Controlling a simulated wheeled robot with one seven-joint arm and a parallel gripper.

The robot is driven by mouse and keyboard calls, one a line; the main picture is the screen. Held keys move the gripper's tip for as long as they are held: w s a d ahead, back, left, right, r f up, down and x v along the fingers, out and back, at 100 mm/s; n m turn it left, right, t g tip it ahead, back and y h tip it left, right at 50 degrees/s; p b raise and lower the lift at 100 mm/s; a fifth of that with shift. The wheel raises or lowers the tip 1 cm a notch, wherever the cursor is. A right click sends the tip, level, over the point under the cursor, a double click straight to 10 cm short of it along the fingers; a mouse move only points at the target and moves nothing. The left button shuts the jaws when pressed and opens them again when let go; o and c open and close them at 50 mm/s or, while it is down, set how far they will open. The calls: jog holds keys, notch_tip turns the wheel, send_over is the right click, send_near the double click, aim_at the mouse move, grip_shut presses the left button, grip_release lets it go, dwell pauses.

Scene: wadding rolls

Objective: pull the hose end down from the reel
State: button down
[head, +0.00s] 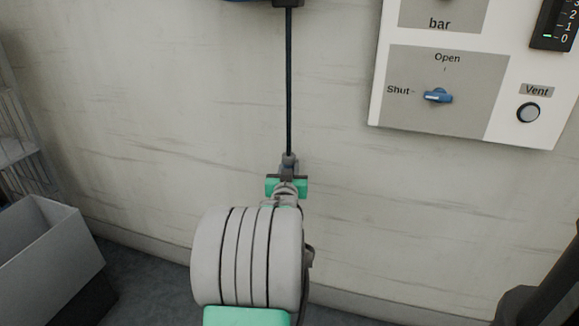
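The black hose (289,80) hangs straight down from the reel (250,1), of which only the lower edge shows at the top of the head view. My arm and gripper hide the lower part of the fitting.
A wall panel (400,110) at the upper right carries a blue valve handle (438,96), pointing toward "Shut", and a vent button (528,113). A grey bin (45,255) stands at the lower left. The wall around the hose is bare.

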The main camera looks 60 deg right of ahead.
jog(key=shift+f, duration=0.1)
jog(key=c, duration=1.2)
grip_release()
jog(key=shift+o, duration=0.2)
jog(key=shift+a, duration=0.1)
jog(key=p+v, duration=0.1)
jog(key=v, duration=0.6)
jog(key=shift+s+a+p, duration=0.15)
jog(key=shift+a+p, duration=0.1)
jog(key=shift+p, duration=0.15)
